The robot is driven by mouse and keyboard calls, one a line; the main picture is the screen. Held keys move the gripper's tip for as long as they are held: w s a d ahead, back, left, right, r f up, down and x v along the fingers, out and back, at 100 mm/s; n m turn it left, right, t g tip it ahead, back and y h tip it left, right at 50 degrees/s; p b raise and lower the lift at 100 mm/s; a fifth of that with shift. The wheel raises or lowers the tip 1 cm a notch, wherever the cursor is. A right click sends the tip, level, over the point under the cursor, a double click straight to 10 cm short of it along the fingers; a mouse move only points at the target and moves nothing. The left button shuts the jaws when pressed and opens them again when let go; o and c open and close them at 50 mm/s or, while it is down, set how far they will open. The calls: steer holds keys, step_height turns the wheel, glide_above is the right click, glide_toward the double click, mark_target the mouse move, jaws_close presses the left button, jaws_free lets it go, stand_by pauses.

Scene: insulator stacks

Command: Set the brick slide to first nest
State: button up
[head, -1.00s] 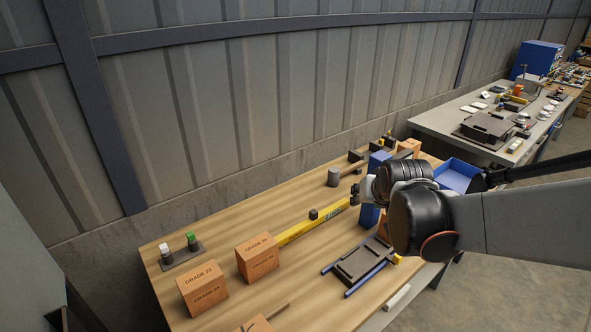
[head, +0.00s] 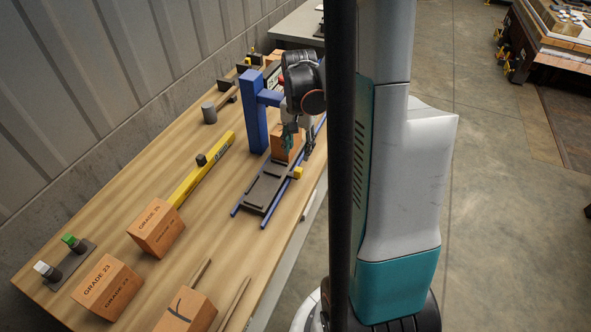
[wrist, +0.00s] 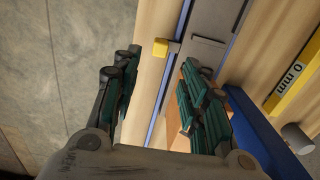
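The brick slide (head: 268,183) is a dark, recessed plate on two blue rails, on the wooden bench. It also shows at the top of the wrist view (wrist: 206,45). A yellow knob (head: 298,173) sits at its right edge. In the wrist view the knob (wrist: 160,48) lies ahead, between and apart from my fingertips. My gripper (head: 299,143) is open, low at the far end of the slide, beside an orange brick (head: 281,146). In the wrist view, my right finger partly covers that brick (wrist: 176,130). Whether they touch is unclear.
A blue post (head: 255,125) with an overhanging arm stands close beside my gripper. A yellow rule (head: 203,168) with a dark block lies left of the slide. Graded bricks (head: 157,228) stand at the near left. The bench's right edge is close to the slide.

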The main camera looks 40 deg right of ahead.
mark_target(298, 169)
step_height(298, 169, down, 10)
steer(key=b, duration=0.3)
jaws_close()
